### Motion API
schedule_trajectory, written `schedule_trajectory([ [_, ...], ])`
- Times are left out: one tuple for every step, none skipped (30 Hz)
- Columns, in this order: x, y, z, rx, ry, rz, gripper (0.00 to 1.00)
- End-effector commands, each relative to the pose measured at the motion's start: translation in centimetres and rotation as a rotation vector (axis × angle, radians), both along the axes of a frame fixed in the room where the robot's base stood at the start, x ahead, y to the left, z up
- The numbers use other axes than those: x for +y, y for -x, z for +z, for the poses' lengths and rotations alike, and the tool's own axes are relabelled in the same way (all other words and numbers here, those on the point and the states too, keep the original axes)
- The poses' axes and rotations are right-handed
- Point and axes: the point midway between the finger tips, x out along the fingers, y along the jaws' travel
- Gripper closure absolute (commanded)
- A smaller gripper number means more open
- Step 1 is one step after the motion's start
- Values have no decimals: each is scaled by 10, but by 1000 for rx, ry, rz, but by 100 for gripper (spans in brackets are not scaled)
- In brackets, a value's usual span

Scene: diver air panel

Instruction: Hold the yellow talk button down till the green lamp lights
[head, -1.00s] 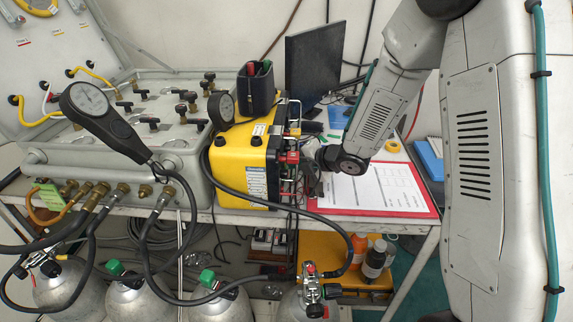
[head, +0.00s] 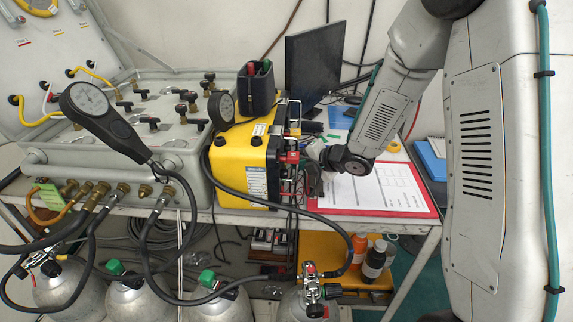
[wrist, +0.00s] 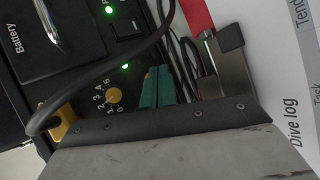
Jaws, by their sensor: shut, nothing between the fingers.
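The yellow comms box (head: 238,160) stands on the bench, its dark control face turned right toward my gripper. In the wrist view, my gripper's teal fingers (wrist: 157,86) are shut together, tips close to this face. I cannot tell if they touch it. Two green lamps glow on the face: an upper lamp (wrist: 108,10) and a lower lamp (wrist: 125,66) near the fingertips. An orange-yellow dial (wrist: 114,95) with numbers sits left of the fingers. I cannot make out the yellow talk button; the fingers may hide it. In the head view my wrist hides the fingertips.
A black cable (wrist: 140,52) crosses the face near the fingers. A metal bracket (wrist: 232,70) stands right of them. The dive log on a red clipboard (head: 385,190) lies beside the box. A monitor (head: 314,62) stands behind. A grey gauge panel (head: 150,125) is left.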

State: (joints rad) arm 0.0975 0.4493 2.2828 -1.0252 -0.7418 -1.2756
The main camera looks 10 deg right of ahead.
Motion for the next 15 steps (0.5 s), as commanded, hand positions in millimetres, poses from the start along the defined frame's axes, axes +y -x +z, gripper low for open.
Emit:
schedule_trajectory([
  [-3, 1, 0, 0, 0, -1, 100],
  [-4, 1, 0, 0, 0, 0, 100],
  [-5, 2, 0, 0, 0, 0, 100],
  [-5, 2, 0, 0, 0, 0, 100],
  [-5, 2, 0, 0, 0, 1, 100],
  [-5, 2, 0, 0, 0, 1, 100],
  [-5, 2, 0, 0, 0, 1, 100],
  [-5, 2, 0, 0, 0, 1, 100],
  [-5, 2, 0, 0, 0, 1, 100],
  [-5, 2, 0, 0, 0, 1, 100],
  [-5, 2, 0, 0, 0, 1, 100],
  [-6, 2, 0, 0, 0, 0, 100],
  [-7, 2, 0, 0, 0, 0, 100],
  [-9, 3, 0, 0, 0, -1, 100],
  [-12, 3, 0, 0, 0, -2, 100],
])
